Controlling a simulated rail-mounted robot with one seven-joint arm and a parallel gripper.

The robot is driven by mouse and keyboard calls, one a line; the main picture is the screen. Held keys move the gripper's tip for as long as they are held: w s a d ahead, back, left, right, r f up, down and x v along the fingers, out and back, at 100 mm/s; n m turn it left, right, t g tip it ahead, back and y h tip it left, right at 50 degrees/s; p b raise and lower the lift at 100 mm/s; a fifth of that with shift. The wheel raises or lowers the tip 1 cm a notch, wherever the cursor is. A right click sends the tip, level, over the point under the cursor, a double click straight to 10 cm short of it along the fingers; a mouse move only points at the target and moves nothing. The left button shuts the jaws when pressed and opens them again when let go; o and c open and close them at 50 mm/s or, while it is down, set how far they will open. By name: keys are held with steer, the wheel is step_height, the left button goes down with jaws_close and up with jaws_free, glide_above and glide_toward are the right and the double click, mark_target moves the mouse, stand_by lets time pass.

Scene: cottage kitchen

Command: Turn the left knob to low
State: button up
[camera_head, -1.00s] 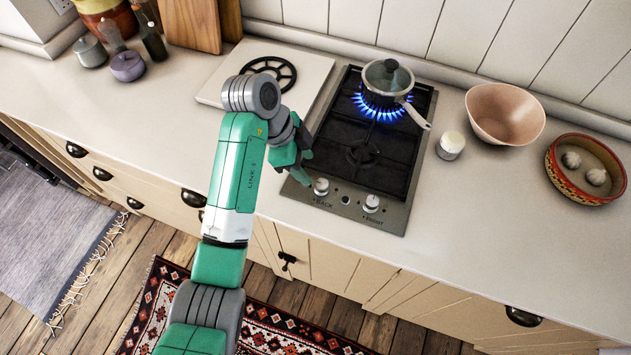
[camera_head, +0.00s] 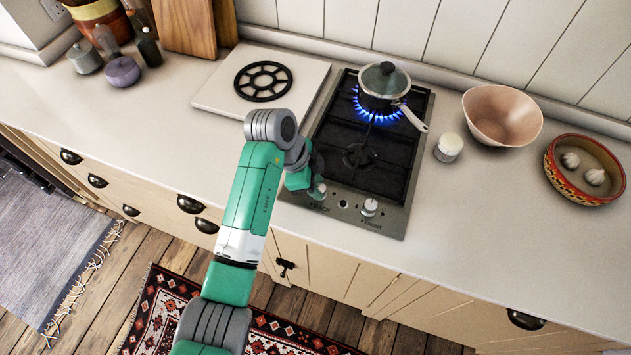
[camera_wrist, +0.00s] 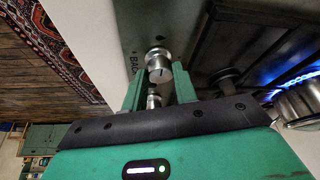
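The left knob (camera_head: 318,190), silver and round, sits on the hob's front panel above the label BACK. In the wrist view this knob (camera_wrist: 158,66) shows a dark pointer line and lies between my two green fingers, near their tips. My gripper (camera_head: 308,183) is at the knob, mostly hidden behind my arm in the head view; the wrist view shows its fingers (camera_wrist: 158,84) apart, with no clear contact. The right knob (camera_head: 370,207), by the label FRONT, stands free. The back burner flame (camera_head: 371,114) burns blue under a lidded saucepan (camera_head: 384,82).
The saucepan's handle (camera_head: 412,117) points to the front right. A white jar (camera_head: 448,147), a pink bowl (camera_head: 502,115) and a patterned dish (camera_head: 584,169) stand right of the hob. A white board with a black trivet (camera_head: 263,81) lies left. The counter front is clear.

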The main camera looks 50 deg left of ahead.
steer(key=shift+c, duration=0.7)
steer(key=shift+r, duration=0.1)
steer(key=shift+p, duration=0.4)
steer(key=n+p, duration=0.2)
steer(key=shift+s+d+r+t+y+p, duration=0.1)
steer(key=shift+r+t+y+p, duration=0.2)
steer(key=shift+p, duration=0.1)
steer(key=n+p, duration=0.2)
steer(key=n+y+p, duration=0.1)
steer(key=n+p, duration=0.1)
steer(key=p, duration=0.1)
steer(key=shift+d+n+t+y, duration=0.2)
steer(key=shift+n+t+y, duration=0.1)
steer(key=n+y+p, duration=0.1)
steer(key=n+p, duration=0.3)
steer(key=shift+d+f+y, duration=0.1)
steer(key=shift+d+y, duration=0.05)
steer(key=shift+y, duration=0.25)
steer(key=n+y+p, duration=0.1)
steer(key=n+p, duration=0.1)
steer(key=n, duration=0.2)
steer(key=shift+d+f, duration=0.1)
steer(key=shift+f, duration=0.05)
steer(key=shift+f+n+y+p, duration=0.1)
steer(key=shift+n+y+p, duration=0.3)
steer(key=shift+n, duration=0.1)
